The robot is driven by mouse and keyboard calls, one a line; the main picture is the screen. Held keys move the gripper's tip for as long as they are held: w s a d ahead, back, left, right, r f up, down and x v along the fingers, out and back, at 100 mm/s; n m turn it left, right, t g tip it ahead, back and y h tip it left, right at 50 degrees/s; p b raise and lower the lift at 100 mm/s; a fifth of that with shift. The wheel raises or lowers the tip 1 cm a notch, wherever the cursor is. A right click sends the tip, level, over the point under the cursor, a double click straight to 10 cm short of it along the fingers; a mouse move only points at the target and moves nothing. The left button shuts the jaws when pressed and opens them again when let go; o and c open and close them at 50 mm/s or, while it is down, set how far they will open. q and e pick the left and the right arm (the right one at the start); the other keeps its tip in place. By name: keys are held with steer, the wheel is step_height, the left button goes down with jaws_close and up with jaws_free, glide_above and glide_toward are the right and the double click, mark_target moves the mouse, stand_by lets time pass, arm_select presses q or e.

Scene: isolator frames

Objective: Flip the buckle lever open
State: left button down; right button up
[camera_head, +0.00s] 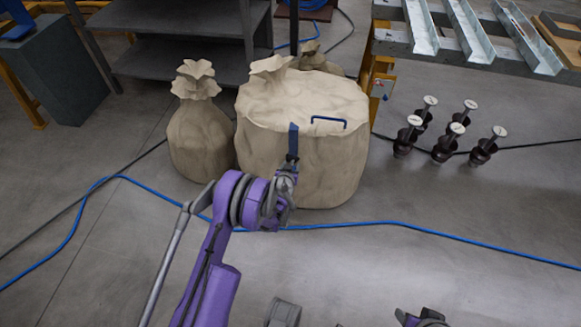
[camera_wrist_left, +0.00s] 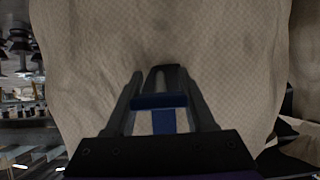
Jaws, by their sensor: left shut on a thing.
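A large beige sack (camera_head: 330,165) stands on the floor with a blue strap (camera_head: 293,140) down its front. My left gripper (camera_head: 291,165) is at the lower end of this strap, against the sack's front. In the left wrist view, the blue buckle lever (camera_wrist_left: 160,101) shows as a bar between the fingers of my left gripper (camera_wrist_left: 158,82), with the beige cloth right behind. The left gripper is shut on the lever. The gripper hides the rest of the buckle, and I cannot tell the lever's angle.
A smaller tied sack (camera_head: 198,130) stands to the left, close to the large one. A blue handle (camera_head: 329,121) is on the large sack's top. A blue cable (camera_head: 400,224) crosses the floor in front. Several dark plunger-like parts (camera_head: 443,150) stand at right. Grey shelving (camera_head: 185,60) is behind.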

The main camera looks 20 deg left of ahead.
stand_by(0.6)
arm_select(q)
steer(key=shift+c, duration=1.2)
jaws_free()
steer(key=p+v, duration=0.1)
steer(key=v, duration=1)
steer(key=shift+p, duration=0.4)
steer(key=shift+a, duration=0.1)
